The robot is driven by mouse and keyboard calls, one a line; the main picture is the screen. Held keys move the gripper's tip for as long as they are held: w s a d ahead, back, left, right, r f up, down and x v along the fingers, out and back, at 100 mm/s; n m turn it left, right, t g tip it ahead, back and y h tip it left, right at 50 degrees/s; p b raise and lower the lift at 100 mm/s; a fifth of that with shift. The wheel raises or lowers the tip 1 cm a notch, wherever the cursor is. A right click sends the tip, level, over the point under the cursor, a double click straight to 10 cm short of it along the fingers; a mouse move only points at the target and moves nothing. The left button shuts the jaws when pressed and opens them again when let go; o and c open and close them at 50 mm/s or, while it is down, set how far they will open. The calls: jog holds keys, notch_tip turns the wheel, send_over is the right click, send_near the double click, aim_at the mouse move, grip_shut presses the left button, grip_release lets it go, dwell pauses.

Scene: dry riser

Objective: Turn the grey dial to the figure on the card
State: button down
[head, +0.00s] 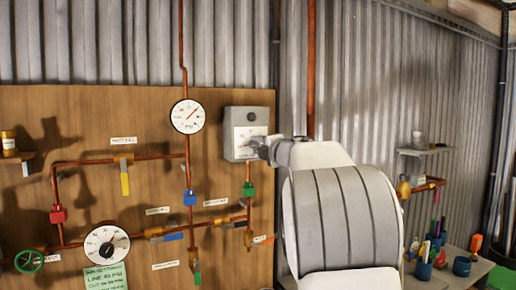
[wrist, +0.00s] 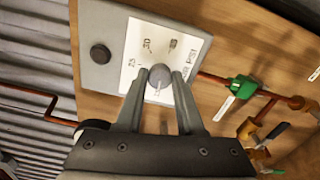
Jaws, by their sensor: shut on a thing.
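The grey dial (wrist: 159,78) sits on the white face of a grey control box (wrist: 95,75), with printed figures around it. The box (head: 237,151) also shows on the board in the head view, where my gripper covers the dial. My gripper (wrist: 160,75) is shut on the dial, one finger on each side; in the head view it reaches the box from the right (head: 262,149). The dial's setting is not clear to me. A green card (head: 105,277) with handwriting is at the lower left; its line seems to read a PSI figure, too small to be sure.
Copper pipes with coloured valves run across the wooden board (head: 90,120), left of and below the box. Two round gauges, an upper one (head: 187,116) and a lower one (head: 106,246), are on the board. A shelf and a bench with cups (head: 462,266) stand at right.

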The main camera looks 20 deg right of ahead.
dwell(0.3)
jog(key=c, duration=0.5)
grip_release()
jog(key=shift+s, duration=0.1)
jog(key=s, duration=0.5)
jog(key=s+b, duration=0.1)
jog(key=s, duration=0.5)
jog(key=s+b, duration=0.1)
jog(key=s, duration=0.5)
jog(key=shift+s+d, duration=0.1)
jog(key=shift+d, duration=0.25)
